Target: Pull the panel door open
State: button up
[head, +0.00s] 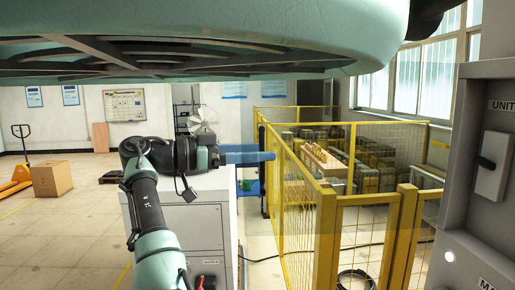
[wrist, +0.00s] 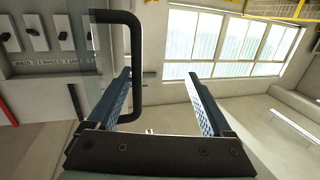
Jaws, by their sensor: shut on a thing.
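In the wrist view, a black D-shaped handle (wrist: 137,62) stands out from a see-through panel door (wrist: 76,75) at the left. My gripper (wrist: 159,76) has its two blue-padded fingers on either side of the handle's bar, which lies closer to the left finger. It is shut on the handle. In the head view, my gripper (head: 262,156) points right at the end of my arm, left of the yellow fence.
A grey cabinet (head: 485,180) with a switch stands at the right. A yellow mesh fence (head: 325,235) encloses crates (head: 322,162). A white cabinet (head: 190,228) stands below my arm. A cardboard box (head: 52,180) and pallet jack (head: 20,170) are far left, with open floor around.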

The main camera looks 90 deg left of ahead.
jog(key=shift+o, duration=1.3)
jog(key=shift+n+y, duration=0.5)
jog(key=shift+y, duration=0.2)
jog(key=s, duration=0.1)
jog(key=s+a, duration=0.1)
jog(key=s, duration=0.1)
jog(key=s+a, duration=0.1)
jog(key=s, duration=0.1)
jog(key=shift+f, duration=0.35)
jog(key=shift+s+a+p, duration=0.2)
jog(key=shift+s+p, duration=0.65)
jog(key=shift+s, duration=0.25)
jog(key=shift+s+a, duration=0.25)
jog(key=shift+s, duration=0.45)
jog(key=c, duration=0.5)
jog(key=b+v, duration=0.1)
jog(key=v, duration=0.4)
jog(key=a+b+v, duration=0.1)
jog(key=v, duration=0.4)
jog(key=b+v, duration=0.2)
jog(key=v, duration=0.3)
jog(key=shift+s+a+r, duration=0.1)
jog(key=shift+s+a, duration=0.1)
jog(key=shift+s, duration=0.2)
